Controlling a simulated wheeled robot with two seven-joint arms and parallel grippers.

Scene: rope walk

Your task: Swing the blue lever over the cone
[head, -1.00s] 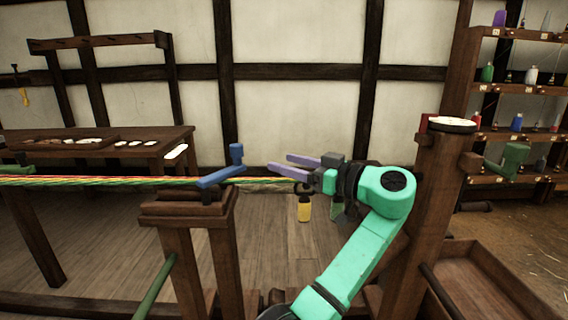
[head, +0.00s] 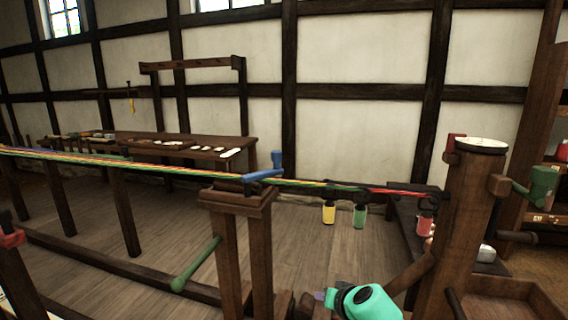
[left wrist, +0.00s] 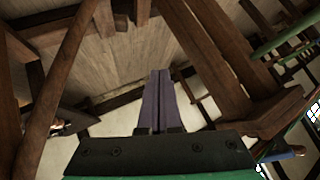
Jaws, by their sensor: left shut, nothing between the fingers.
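The blue lever (head: 266,173) sits on top of a wooden post stand (head: 236,198). Its arm slants up to the right and ends in an upright knob. Striped rope strands run past it at the same height. I cannot pick out the cone clearly; a small dark part shows under the lever. My left gripper (head: 319,296) is low at the bottom of the head view, below and right of the lever and apart from it, mostly hidden by its teal wrist. In the left wrist view its purple fingers (left wrist: 158,100) are together and empty. My right gripper is not in view.
Yellow (head: 328,213), green (head: 360,216) and red (head: 425,222) weights hang from the strands. A thick post (head: 468,215) with a green crank (head: 540,184) stands at right. A green handle (head: 195,265) juts from the stand. A long bench (head: 245,150) is behind.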

